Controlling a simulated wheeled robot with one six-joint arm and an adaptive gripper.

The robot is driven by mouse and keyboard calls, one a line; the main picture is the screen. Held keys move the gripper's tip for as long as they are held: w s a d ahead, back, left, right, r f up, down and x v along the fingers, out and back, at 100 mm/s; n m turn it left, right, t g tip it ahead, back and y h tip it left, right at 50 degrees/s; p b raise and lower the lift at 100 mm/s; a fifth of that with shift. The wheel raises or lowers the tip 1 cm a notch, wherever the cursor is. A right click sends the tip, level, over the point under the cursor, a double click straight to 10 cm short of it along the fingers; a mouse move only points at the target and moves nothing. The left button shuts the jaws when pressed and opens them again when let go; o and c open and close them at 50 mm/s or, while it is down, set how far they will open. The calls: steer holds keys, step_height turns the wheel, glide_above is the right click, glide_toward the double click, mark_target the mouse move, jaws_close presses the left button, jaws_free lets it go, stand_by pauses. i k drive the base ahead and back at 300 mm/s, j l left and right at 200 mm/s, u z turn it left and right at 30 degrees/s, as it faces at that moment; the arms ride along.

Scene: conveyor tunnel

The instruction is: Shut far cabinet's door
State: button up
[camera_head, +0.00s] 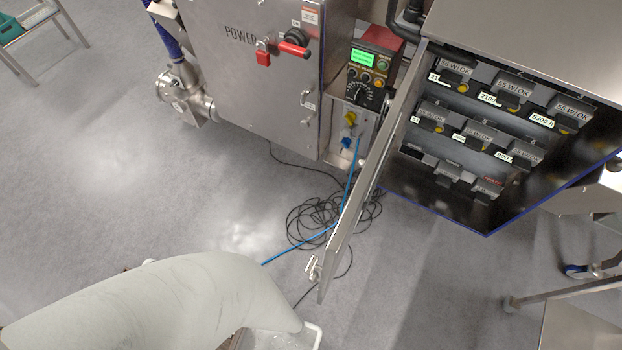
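A steel cabinet (520,45) stands at the right with its front open, showing rows of black labelled units (510,88) inside. Its door (362,185) is hinged on the cabinet's left side and stands wide open, reaching toward the bottom of the picture. A small latch or handle (313,268) shows near the door's free end. A second steel cabinet marked POWER (235,70) stands at the top and appears shut. I cannot tell from this picture which one is the far cabinet. My pale arm crosses the bottom left, apart from the door in the picture. My gripper is not in view.
A control box (370,75) with a green screen stands between the cabinets. A black cable coil (315,220) and a blue cable (290,252) lie on the floor near the door. A metal frame (570,295) stands at lower right. The left floor is mostly clear.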

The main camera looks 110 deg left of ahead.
mark_target(336, 246)
steer(key=k+u, duration=0.1)
steer(key=u, duration=0.3)
steer(key=k+u, duration=0.15)
steer(key=u, duration=0.3)
steer(key=k+j+u, duration=0.1)
steer(key=u, duration=0.3)
steer(key=k+u, duration=0.1)
steer(key=u, duration=0.3)
steer(key=j+u, duration=0.25)
steer(key=j, duration=0.8)
